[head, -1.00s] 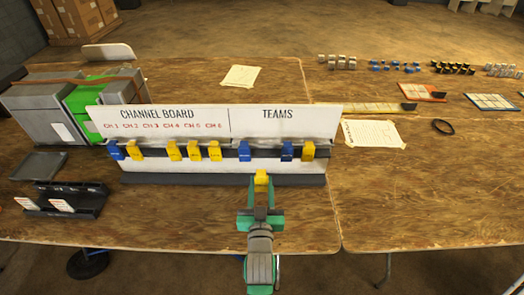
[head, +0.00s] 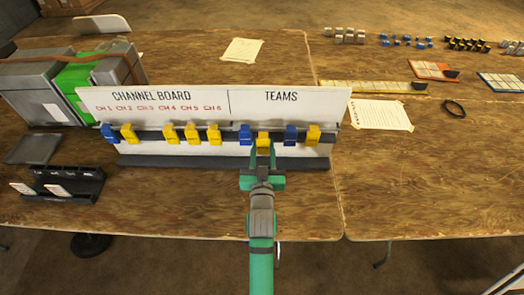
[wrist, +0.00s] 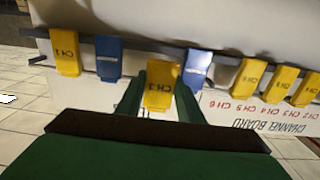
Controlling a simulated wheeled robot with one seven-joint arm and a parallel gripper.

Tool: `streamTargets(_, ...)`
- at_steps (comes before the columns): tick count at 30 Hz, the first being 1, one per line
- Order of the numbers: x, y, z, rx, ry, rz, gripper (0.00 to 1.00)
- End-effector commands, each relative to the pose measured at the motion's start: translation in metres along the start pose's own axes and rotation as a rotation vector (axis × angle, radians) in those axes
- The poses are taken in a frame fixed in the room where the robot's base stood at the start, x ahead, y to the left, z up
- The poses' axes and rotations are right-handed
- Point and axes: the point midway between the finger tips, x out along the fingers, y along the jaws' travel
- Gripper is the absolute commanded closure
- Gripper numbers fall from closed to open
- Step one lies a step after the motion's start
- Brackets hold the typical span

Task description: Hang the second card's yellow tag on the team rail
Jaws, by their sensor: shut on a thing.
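My gripper (head: 263,152) is shut on a yellow tag (head: 263,140), upright in front of the TEAMS part of the board. In the wrist view the held tag (wrist: 160,84) reads CH 3, between the green fingers. The team rail (head: 275,138) carries a blue tag (head: 245,134) left of the held tag, then a blue tag (head: 290,134) and a yellow tag (head: 313,133) to its right. The held tag sits slightly lower than these; whether it touches the rail I cannot tell. Cards (head: 58,190) stand in a black holder (head: 88,188).
The channel rail holds one blue tag (head: 109,133) and several yellow tags (head: 192,134), with a gap under CH 3. Grey and green boxes (head: 85,88) stand behind left. A grey tray (head: 34,149) lies left. A paper (head: 381,115) lies right. The table's front right is clear.

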Motion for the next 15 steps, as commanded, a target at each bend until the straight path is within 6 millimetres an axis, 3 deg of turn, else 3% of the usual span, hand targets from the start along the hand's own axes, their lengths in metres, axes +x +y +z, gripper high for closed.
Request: streamTargets(15,0.031,-0.003,0.0,0.0,0.001,-0.004,0.86)
